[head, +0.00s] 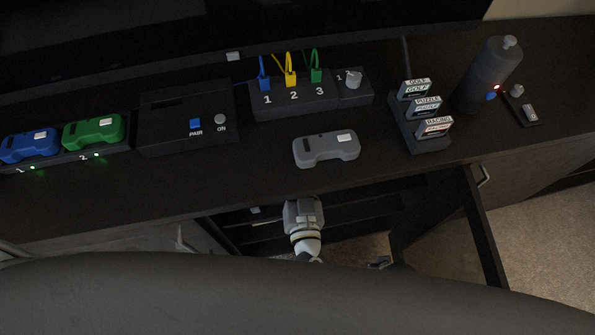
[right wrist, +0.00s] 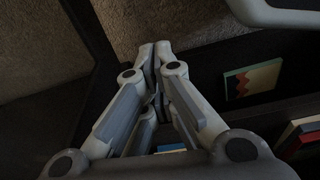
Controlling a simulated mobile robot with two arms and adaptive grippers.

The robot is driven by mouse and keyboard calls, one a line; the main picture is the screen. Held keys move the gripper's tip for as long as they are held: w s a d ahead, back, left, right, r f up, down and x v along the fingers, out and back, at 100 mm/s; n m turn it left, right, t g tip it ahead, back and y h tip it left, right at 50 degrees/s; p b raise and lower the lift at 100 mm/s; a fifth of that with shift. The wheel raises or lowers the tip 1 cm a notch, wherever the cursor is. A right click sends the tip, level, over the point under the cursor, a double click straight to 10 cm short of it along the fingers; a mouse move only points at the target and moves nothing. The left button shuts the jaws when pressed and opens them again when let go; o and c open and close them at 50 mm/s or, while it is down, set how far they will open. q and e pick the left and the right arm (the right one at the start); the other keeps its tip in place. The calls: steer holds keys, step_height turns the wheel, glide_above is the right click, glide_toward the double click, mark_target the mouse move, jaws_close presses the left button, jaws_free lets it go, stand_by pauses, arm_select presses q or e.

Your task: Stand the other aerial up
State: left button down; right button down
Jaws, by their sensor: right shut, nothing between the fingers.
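One thin dark aerial (head: 405,55) stands upright behind the cartridge rack, hard to see against the dark background. I cannot make out a second aerial in either view. My right gripper (right wrist: 155,55) is shut and empty in the right wrist view, with its fingertips over carpet beside the open cabinet. A grey and white part of my arm (head: 303,220) shows in the head view at the unit's front edge; no fingers can be made out there. My left gripper is not clearly visible.
The dark unit top (head: 240,185) holds blue (head: 28,147) and green (head: 93,132) controllers, a grey controller (head: 326,149), a cartridge rack (head: 433,146) and a dark bottle (head: 486,72). A cabinet door (head: 483,230) hangs open. A coloured case (right wrist: 252,82) stands inside the cabinet.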

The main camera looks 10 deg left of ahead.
arm_select(q)
steer(key=shift+w+r+g+p, duration=0.1)
steer(key=shift+r+g+p, duration=0.05)
steer(key=shift+g+p, duration=0.15)
arm_select(e)
steer(key=s+f, duration=0.2)
steer(key=shift+d+f, duration=0.1)
steer(key=shift+f, duration=0.3)
arm_select(q)
steer(key=c, duration=1.5)
jaws_free()
steer(key=shift+c, duration=0.2)
steer(key=v, duration=1.2)
steer(key=shift+a, duration=0.1)
